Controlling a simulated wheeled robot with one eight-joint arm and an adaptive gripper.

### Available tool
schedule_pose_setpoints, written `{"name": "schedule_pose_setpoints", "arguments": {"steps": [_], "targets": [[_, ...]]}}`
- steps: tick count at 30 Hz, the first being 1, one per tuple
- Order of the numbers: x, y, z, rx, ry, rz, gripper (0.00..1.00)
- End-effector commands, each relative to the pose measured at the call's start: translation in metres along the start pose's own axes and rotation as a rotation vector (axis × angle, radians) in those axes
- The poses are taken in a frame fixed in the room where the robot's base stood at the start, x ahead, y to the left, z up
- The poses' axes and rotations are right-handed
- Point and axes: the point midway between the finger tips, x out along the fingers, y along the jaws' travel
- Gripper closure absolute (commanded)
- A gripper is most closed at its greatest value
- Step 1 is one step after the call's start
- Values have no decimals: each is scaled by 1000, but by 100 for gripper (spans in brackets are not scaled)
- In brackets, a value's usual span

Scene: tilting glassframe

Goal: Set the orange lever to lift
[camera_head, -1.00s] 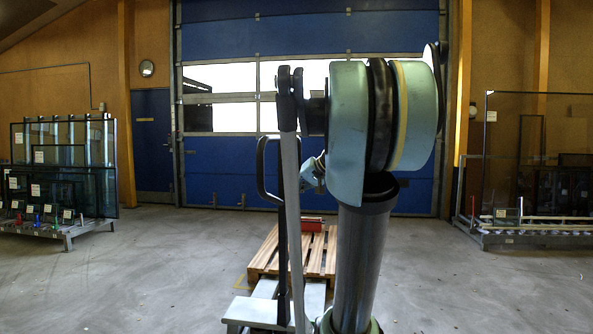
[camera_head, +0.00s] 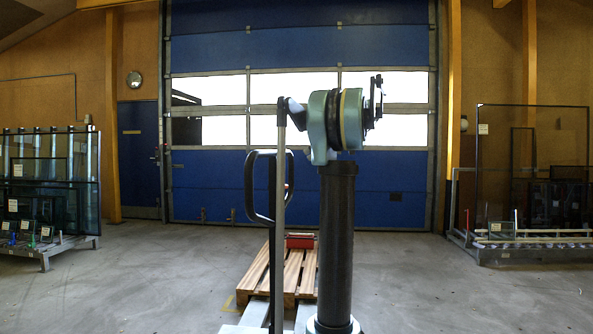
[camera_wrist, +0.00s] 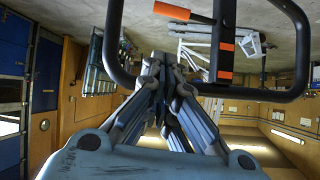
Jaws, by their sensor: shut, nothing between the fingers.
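The orange lever (camera_wrist: 172,11) shows at the top of the wrist view, pointing left from a black post with orange bands. This post sits inside a black looped handle (camera_wrist: 120,76). My gripper (camera_wrist: 167,62) is shut and empty, its fingers reaching up the wrist picture toward the loop's crossbar. The lever lies beyond the fingertips and appears apart from them. In the head view the black handle loop (camera_head: 252,190) stands left of my arm.
A wooden pallet (camera_head: 262,275) with a red thing (camera_head: 300,241) on it lies on the floor ahead. Glass racks stand at the left (camera_head: 50,190) and right (camera_head: 530,190). A blue door (camera_head: 300,190) closes the back. Floor between is open.

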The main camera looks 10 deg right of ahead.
Motion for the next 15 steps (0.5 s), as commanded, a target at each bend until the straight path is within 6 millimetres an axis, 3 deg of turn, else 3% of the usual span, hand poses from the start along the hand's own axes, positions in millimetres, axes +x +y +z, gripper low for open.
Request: {"name": "schedule_pose_setpoints", "arguments": {"steps": [15], "targets": [[96, -8, -7, -9, -3, -17, 100]]}}
